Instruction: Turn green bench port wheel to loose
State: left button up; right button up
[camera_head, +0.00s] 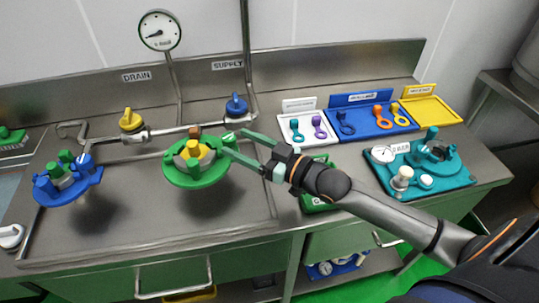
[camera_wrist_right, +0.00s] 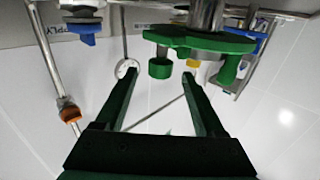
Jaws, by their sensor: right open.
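The green bench port (camera_head: 182,178) is a round green plate with a yellow and grey hub, raised over the steel bench at centre left. A short green knob with a white mark (camera_head: 229,138) stands at its right edge. My right gripper (camera_head: 236,143) is open, its green fingers reaching in from the right with the tips close to this knob. In the right wrist view the green plate (camera_wrist_right: 205,42) hangs at the top, and a green knob (camera_wrist_right: 160,68) appears between the open fingers (camera_wrist_right: 158,76). I cannot tell whether they touch. My left gripper is out of view.
A blue port (camera_head: 70,188) stands at left. Yellow (camera_head: 131,119) and blue (camera_head: 236,105) valve handles sit on the pipe behind, below a gauge (camera_head: 160,31). Trays with coloured keys (camera_head: 362,118) and a teal fixture (camera_head: 440,178) are at right.

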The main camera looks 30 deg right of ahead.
jog(key=v, duration=0.8)
jog(key=shift+s, duration=0.2)
jog(key=shift+d, duration=0.1)
dwell(0.3)
